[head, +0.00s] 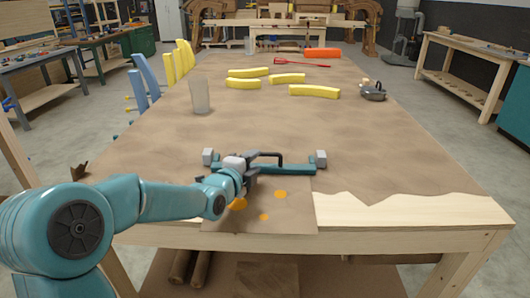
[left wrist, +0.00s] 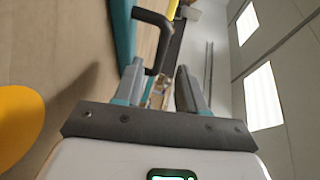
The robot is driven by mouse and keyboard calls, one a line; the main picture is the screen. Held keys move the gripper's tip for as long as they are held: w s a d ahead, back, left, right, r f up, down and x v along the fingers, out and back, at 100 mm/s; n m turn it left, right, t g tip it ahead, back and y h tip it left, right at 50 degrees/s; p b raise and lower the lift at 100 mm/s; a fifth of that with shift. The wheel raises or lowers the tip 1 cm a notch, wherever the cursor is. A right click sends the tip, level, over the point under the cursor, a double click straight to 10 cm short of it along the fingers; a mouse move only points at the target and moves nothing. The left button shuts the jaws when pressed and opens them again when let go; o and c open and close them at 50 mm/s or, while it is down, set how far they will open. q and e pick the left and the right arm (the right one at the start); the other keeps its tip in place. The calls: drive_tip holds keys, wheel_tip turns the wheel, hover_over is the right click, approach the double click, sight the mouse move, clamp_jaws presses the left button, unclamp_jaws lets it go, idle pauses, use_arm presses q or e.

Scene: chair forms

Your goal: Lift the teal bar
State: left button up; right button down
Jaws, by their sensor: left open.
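The teal bar (head: 300,168) lies across the near part of the table, with a grey block at each end and a black handle (head: 268,154) on it. In the left wrist view the teal bar (left wrist: 123,32) is at upper left and the black handle (left wrist: 152,18) shows just beyond the fingers. My left gripper (head: 250,170) is at the bar's left half, close to the handle. Its two fingers (left wrist: 160,88) are apart. It hides part of the bar; whether a finger touches the handle I cannot tell. My right gripper is not in view.
The long table (head: 380,150) has brown paper on it. Orange spots (head: 281,194) mark a sheet near the front edge. A clear cup (head: 200,96), yellow curved pieces (head: 314,91) and a dark kettle-like thing (head: 373,92) stand farther back. The paper right of the bar is clear.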

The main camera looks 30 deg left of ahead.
sight(262, 155)
use_arm(q)
drive_tip(key=x, duration=0.6)
drive_tip(key=shift+w+p, duration=0.4)
drive_tip(key=shift+f, duration=0.1)
clamp_jaws()
